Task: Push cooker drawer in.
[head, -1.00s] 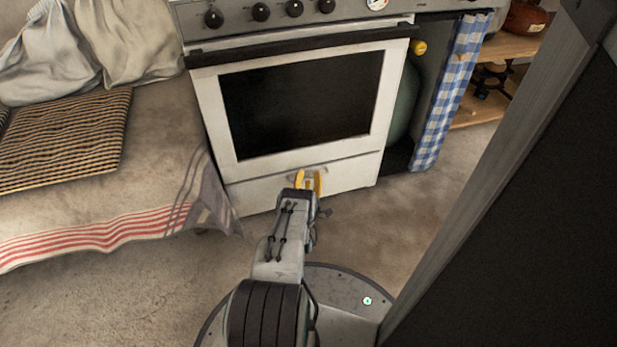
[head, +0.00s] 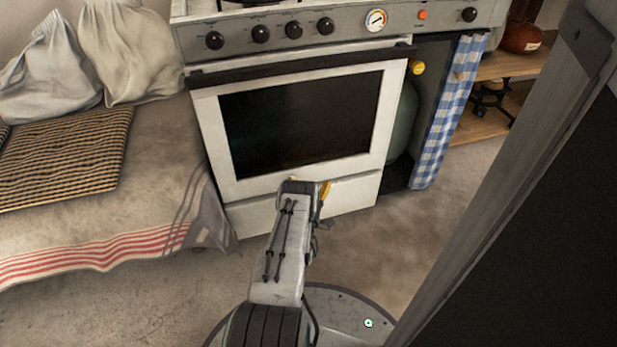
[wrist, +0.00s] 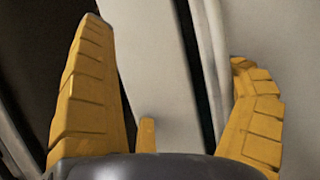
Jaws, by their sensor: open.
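The cooker drawer (head: 350,194) is the low white panel under the oven door (head: 215,130) in the head view. A thin dark seam runs along its top edge. I cannot tell how far it stands out, if at all. My gripper (head: 309,185) is in front of the drawer's middle, near that seam, largely hidden by my wrist. In the wrist view my gripper (wrist: 168,45) has its yellow fingers spread, with nothing between them but pale panels and a dark gap behind. Whether the fingers touch the drawer cannot be told. The drawer handle is not clearly visible.
A cushioned bench with a draped cloth (head: 110,245) stands close on the left. A blue checked curtain (head: 447,115) and shelves are to the right of the cooker. A dark panel (head: 520,230) fills the right foreground. Some floor right of my arm is clear.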

